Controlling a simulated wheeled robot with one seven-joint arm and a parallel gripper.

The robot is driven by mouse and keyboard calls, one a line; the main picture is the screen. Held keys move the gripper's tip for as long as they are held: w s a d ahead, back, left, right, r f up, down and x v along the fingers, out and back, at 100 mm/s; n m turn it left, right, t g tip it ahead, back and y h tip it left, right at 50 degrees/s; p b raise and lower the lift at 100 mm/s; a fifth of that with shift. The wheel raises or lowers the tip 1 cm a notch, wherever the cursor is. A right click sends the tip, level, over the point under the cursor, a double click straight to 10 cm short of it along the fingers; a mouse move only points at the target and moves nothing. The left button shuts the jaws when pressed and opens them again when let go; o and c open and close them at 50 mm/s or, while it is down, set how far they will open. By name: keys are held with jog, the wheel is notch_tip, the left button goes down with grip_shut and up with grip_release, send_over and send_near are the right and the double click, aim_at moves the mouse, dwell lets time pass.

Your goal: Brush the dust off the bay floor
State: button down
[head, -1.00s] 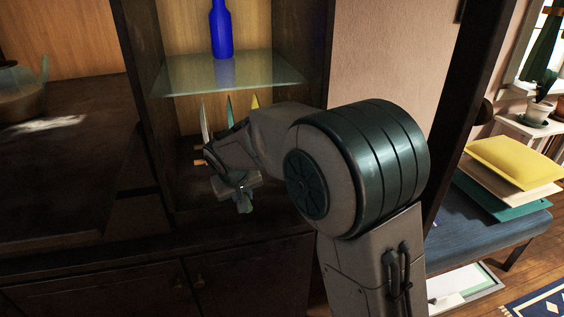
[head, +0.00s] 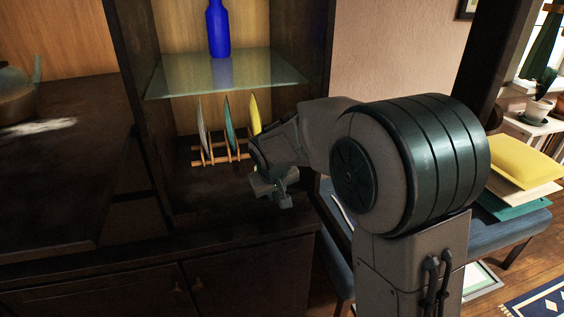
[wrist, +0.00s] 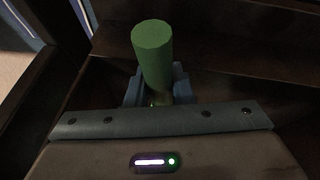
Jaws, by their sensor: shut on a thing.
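My gripper (head: 281,198) hangs at the right front of the cabinet bay. In the wrist view it is shut on a green cylinder (wrist: 152,50), which looks like the brush's handle. Bristles do not show in either view. The bay floor (head: 195,200) is dark wood under the glass shelf, left of my gripper. I cannot make out clear dust on it in this shade. My arm hides the bay's right side.
A wooden rack (head: 221,157) with three upright plates stands at the back of the bay. A glass shelf (head: 225,76) above it bears a blue bottle (head: 217,30). Cushions (head: 525,160) lie on a blue bench at right.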

jog(key=shift+w+d, duration=0.1)
jog(key=shift+d, duration=0.35)
notch_tip(320, 180, up, 3)
jog(key=shift+d+f+p, duration=0.1)
jog(key=shift+p, duration=0.8)
notch_tip(320, 180, up, 5)
jog(key=p, duration=0.3)
jog(key=shift+p, duration=0.35)
